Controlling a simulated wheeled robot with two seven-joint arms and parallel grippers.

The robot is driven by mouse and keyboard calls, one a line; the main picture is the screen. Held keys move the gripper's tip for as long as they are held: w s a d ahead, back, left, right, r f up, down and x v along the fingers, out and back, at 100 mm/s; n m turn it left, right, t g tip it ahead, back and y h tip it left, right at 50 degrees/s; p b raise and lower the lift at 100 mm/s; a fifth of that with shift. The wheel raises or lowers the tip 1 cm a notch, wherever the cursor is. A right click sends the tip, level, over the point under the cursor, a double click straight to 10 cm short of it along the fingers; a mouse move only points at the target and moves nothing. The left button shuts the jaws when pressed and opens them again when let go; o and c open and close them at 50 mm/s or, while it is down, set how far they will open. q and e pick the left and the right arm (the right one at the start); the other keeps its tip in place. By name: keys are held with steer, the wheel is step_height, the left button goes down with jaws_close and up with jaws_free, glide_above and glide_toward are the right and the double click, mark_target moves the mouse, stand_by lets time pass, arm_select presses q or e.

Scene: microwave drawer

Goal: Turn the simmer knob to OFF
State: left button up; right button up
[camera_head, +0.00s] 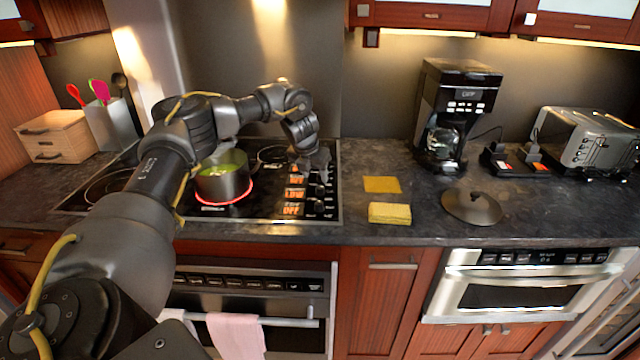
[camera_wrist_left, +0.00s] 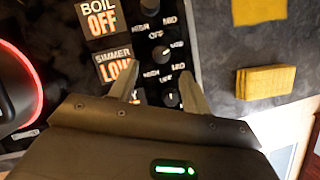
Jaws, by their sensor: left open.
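The simmer knob (camera_wrist_left: 160,53) is a small round black knob with a light pointer, beside the SIMMER label, whose display (camera_wrist_left: 116,68) reads LOW in orange. The boil display (camera_wrist_left: 101,19) above it reads OFF. A lower knob (camera_wrist_left: 170,97) sits below it. My left gripper (camera_wrist_left: 157,64) is open, its fingertips on either side of the simmer knob in the left wrist view; I cannot tell whether they touch it. In the head view the left gripper (camera_head: 316,160) is over the control panel's far end, partly hiding the knobs. My right gripper is not in view.
A pot (camera_head: 222,178) with green contents stands on a glowing red burner left of the panel. A yellow sponge (camera_head: 390,213) and a yellow cloth (camera_head: 381,184) lie to the right. A lid (camera_head: 472,206), coffee maker (camera_head: 455,110) and toaster (camera_head: 585,140) are farther right.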

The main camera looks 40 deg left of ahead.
mark_target(320, 187)
arm_select(q)
steer(key=x, duration=0.5)
steer(key=shift+w+d+f+p, duration=0.15)
steer(key=shift+f+p, duration=0.1)
steer(key=shift+p, duration=0.15)
steer(key=shift+w+f, duration=0.1)
steer(key=shift+f, duration=0.1)
steer(key=shift+w+f, duration=0.1)
steer(key=shift+f, duration=0.15)
steer(key=c, duration=1)
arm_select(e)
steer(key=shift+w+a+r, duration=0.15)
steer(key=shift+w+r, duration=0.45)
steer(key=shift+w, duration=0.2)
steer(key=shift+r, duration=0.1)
